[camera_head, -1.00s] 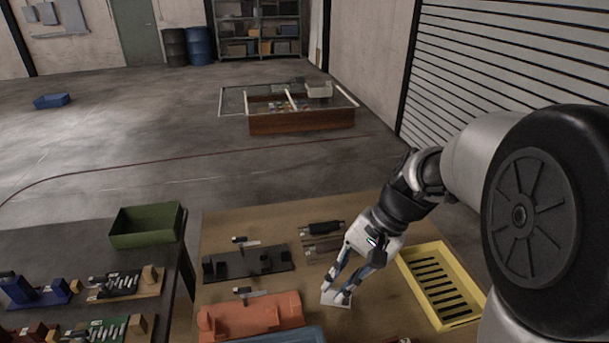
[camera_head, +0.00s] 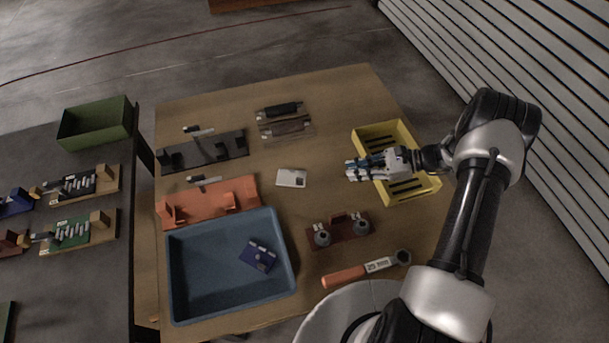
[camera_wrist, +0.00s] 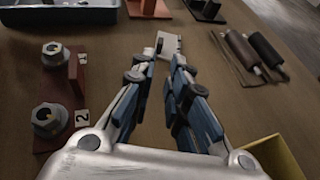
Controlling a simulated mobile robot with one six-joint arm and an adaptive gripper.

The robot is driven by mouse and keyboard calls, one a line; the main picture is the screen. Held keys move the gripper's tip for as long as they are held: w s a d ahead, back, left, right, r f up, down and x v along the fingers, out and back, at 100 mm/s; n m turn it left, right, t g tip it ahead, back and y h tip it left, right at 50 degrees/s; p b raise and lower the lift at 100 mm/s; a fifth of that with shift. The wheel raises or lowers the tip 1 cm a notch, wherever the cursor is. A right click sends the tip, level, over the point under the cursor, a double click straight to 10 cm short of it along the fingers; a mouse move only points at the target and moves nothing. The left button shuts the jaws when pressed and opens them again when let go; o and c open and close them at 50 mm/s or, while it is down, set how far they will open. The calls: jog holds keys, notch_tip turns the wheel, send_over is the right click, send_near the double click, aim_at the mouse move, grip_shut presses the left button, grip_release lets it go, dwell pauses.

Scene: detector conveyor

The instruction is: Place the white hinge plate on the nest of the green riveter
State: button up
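The white hinge plate (camera_head: 288,176) lies flat on the wooden table, with a small dark mark on its right part. In the wrist view the plate (camera_wrist: 170,44) shows beyond my fingertips. My gripper (camera_head: 350,171) is right of the plate, apart from it, in front of the yellow tray. In the wrist view my gripper (camera_wrist: 163,66) has its two fingers apart with nothing held between them. A green fixture (camera_head: 72,232) with metal pieces and wooden blocks, seemingly the green riveter, stands on the dark left table. Its nest is too small to make out.
A yellow slotted tray (camera_head: 432,188) lies under my gripper. A blue tray (camera_head: 180,303), an orange fixture (camera_head: 225,197), a black fixture (camera_head: 222,150), a dark red block (camera_head: 342,235) with nuts and an orange-handled wrench (camera_head: 345,276) surround the plate. A gap separates the tables.

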jog(key=b, duration=0.1)
send_near(301, 179)
jog(key=x, duration=0.3)
jog(key=shift+s+r, duration=0.1)
jog(key=shift+r, duration=0.05)
jog(key=shift+b+x, duration=0.8)
jog(key=shift+x, duration=2.4)
jog(key=shift+d, duration=0.15)
jog(key=shift+c, duration=0.6)
grip_shut()
